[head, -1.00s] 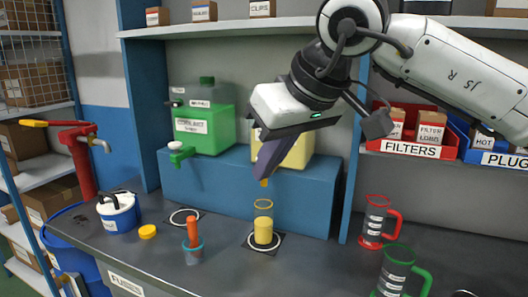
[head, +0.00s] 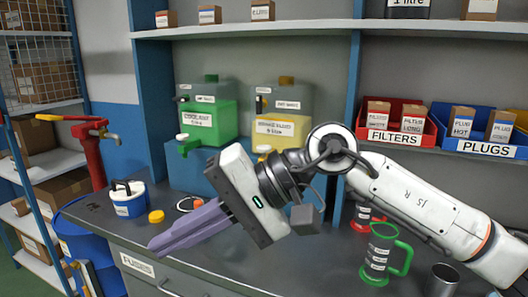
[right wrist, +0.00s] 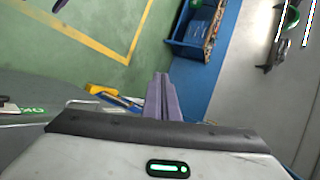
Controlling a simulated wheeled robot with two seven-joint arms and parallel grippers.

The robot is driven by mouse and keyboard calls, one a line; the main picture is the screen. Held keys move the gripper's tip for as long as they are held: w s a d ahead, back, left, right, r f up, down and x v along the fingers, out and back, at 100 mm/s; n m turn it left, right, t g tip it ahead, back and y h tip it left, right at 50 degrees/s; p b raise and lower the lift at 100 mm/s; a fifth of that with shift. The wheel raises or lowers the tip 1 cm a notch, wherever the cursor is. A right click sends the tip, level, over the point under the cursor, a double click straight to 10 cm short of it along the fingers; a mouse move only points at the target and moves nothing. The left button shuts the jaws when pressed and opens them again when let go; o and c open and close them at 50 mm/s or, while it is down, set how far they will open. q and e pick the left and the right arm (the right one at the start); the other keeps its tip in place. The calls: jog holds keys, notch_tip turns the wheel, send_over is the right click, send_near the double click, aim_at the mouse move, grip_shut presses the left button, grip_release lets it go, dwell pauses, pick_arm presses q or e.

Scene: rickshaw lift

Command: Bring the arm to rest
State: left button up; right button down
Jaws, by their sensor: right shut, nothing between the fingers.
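My right arm comes in from the right in the head view. My right gripper (head: 158,246) reaches left over the front of the dark workbench (head: 320,262), its purple fingers pressed together and empty. The shut fingers (right wrist: 161,88) also show in the right wrist view, above a green floor. The gripper touches nothing that I can see. It hides the middle of the bench, where the clear beaker of yellow liquid stood earlier.
A green coolant tank (head: 208,118) and a yellow-filled tank (head: 282,126) stand behind the arm. A green-handled jug (head: 378,258), a metal cup (head: 442,280) and a partly hidden red jug (head: 361,217) stand near my forearm.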

jog(key=w+d+f+n+t, duration=0.4)
jog(key=d+f+n+t, duration=0.3)
jog(key=f+n+t, duration=0.3)
jog(key=w+d+f+n+t, duration=0.5)
jog(key=d+f+n+t, duration=0.2)
jog(key=n+t, duration=0.3)
jog(key=s+d+f+m+g+h, duration=0.25)
jog(key=d+f+m, duration=0.2)
jog(key=f, duration=0.35)
jog(key=s+d+f+m+g+h, duration=0.1)
jog(key=s+d+f+m+h, duration=0.3)
jog(key=f, duration=0.5)
pick_arm(q)
jog(key=shift+s+f, duration=0.1)
jog(key=shift+s, duration=0.15)
pick_arm(e)
jog(key=s+d+f+m+g+h, duration=0.1)
jog(key=s+d+f+m+g, duration=0.2)
jog(key=s+f+m, duration=0.2)
jog(key=s+d+f+m+g+h, duration=0.2)
jog(key=s+f+m, duration=0.3)
jog(key=s+f, duration=0.6)
jog(key=shift+s+d+g, duration=0.5)
jog(key=shift+d+g, duration=0.3)
jog(key=shift+g, duration=0.05)
